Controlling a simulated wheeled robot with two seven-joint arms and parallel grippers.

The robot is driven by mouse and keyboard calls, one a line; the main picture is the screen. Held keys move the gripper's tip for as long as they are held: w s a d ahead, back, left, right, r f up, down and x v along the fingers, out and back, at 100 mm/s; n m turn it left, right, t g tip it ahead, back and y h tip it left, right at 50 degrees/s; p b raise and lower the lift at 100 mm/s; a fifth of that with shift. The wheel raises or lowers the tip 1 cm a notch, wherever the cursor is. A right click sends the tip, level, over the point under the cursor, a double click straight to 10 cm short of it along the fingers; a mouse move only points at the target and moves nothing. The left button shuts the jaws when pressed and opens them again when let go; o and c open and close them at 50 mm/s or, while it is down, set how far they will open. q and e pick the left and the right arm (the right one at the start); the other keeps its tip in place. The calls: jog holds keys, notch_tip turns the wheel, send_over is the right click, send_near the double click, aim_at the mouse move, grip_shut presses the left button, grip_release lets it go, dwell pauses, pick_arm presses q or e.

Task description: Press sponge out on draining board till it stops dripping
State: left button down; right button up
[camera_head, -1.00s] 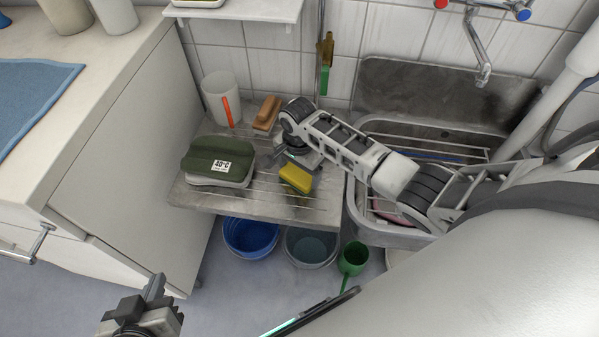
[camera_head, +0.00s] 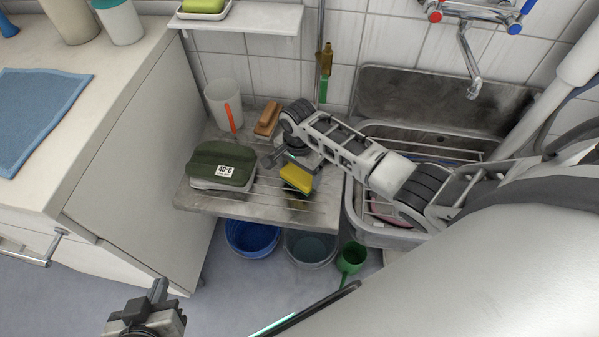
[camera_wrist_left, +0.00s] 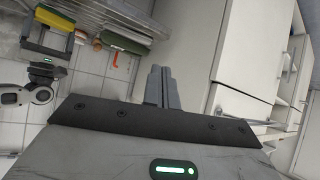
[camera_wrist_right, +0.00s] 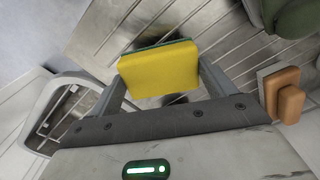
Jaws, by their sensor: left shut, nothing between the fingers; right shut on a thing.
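The yellow sponge (camera_head: 296,178) with a dark green layer is over the metal draining board (camera_head: 225,205), near its front right part. My right gripper (camera_head: 300,172) is shut on it; the right wrist view shows the sponge (camera_wrist_right: 160,70) between the two fingers. A dark patch shows on the board around and below the sponge. Whether the sponge touches the board, or drips, I cannot tell. My left gripper (camera_head: 160,292) is shut and empty, low at the left, away from the board; its fingers (camera_wrist_left: 162,85) are together in the left wrist view.
The sink (camera_head: 352,212) is to the right, under my right arm. Below are a blue bucket (camera_head: 252,237), a grey bucket (camera_head: 311,246) and a green scoop (camera_head: 351,256).

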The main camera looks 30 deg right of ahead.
aim_at(299, 172)
notch_tip(299, 172, up, 3)
jog(key=p, duration=0.3)
jog(key=shift+w+r, duration=0.1)
jog(key=shift+r, duration=0.1)
jog(key=shift+r+p, duration=0.4)
jog(key=shift+p, duration=0.15)
pick_arm(q)
jog(key=shift+a+r, duration=0.2)
jog(key=shift+r, duration=0.3)
jog(key=shift+a+r, duration=0.2)
jog(key=shift+r, duration=0.25)
pick_arm(e)
jog(key=shift+f, duration=0.1)
